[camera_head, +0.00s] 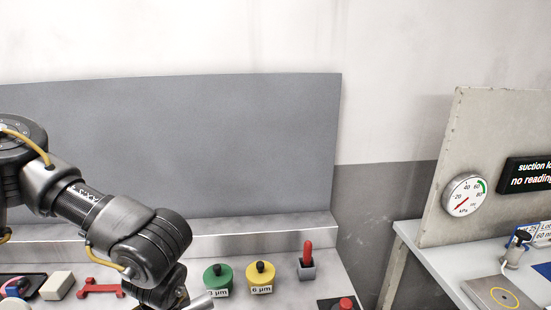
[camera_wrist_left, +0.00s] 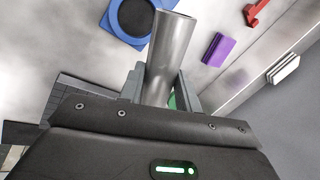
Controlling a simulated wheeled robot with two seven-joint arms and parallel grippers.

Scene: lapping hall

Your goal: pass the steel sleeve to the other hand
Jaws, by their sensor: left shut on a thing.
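The steel sleeve (camera_wrist_left: 171,50) is a plain grey hollow tube, seen in the left wrist view. My left gripper (camera_wrist_left: 161,85) is shut on it, with one finger on each side, and the tube's open end points away from the palm. In the head view my left arm comes in from the left and bends down over the bench. A short silver tube end (camera_head: 200,301) shows beside the wrist at the bottom edge. The rest of that gripper is cut off or hidden there. My right gripper is in neither view.
The bench holds a white block (camera_head: 56,285), a red tool (camera_head: 101,288), a green pot (camera_head: 217,279), a yellow pot (camera_head: 260,278) and a red-handled item (camera_head: 307,262). A blue square with a dark round centre (camera_wrist_left: 130,20) and a purple block (camera_wrist_left: 218,49) show in the wrist view. A gauge panel (camera_head: 441,205) stands right.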

